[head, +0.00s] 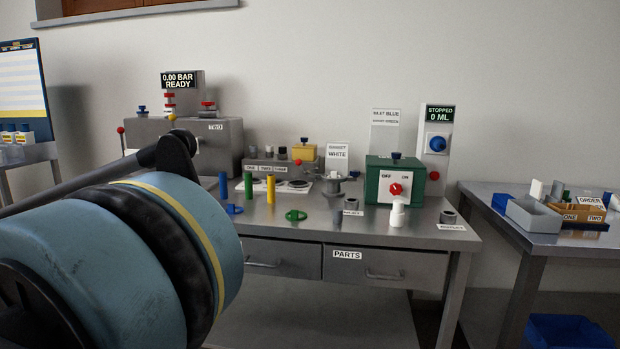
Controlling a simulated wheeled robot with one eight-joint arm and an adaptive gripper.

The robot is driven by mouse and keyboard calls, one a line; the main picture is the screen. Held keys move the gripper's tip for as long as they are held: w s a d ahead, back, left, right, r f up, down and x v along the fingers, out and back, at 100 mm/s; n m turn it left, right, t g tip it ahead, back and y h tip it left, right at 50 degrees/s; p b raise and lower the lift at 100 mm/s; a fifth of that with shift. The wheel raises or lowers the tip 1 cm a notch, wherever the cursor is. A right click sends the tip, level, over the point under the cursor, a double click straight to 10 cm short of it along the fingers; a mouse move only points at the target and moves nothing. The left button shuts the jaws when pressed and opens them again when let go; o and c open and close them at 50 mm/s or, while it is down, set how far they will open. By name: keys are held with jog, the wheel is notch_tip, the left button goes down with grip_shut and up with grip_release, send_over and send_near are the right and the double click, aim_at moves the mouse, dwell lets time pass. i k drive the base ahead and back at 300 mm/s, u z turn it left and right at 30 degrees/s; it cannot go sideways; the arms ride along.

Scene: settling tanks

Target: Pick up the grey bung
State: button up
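Several small grey parts stand on the metal bench, and I cannot tell for certain which is the grey bung. A small slim grey piece (337,216) stands upright near the bench's front edge. Close to its right is a short dark grey cylinder (351,203) behind a white label. Another short grey cylinder (447,216) stands at the right end of the bench behind a label. Small dark stoppers (283,153) sit on a grey rack at the back. My gripper is not seen; nothing here shows its fingers.
A large blue drum-like body with a black band fills the lower left and hides part of the bench. Green peg (248,185), yellow peg (271,189), green box (384,178) and white fitting (397,212) stand on the bench. A side table (515,190) holds trays at right.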

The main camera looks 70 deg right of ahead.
aim_at(337, 218)
jog(key=k, duration=2.75)
jog(key=z, duration=1.8)
jog(key=i, duration=1)
jog(key=u, duration=0.05)
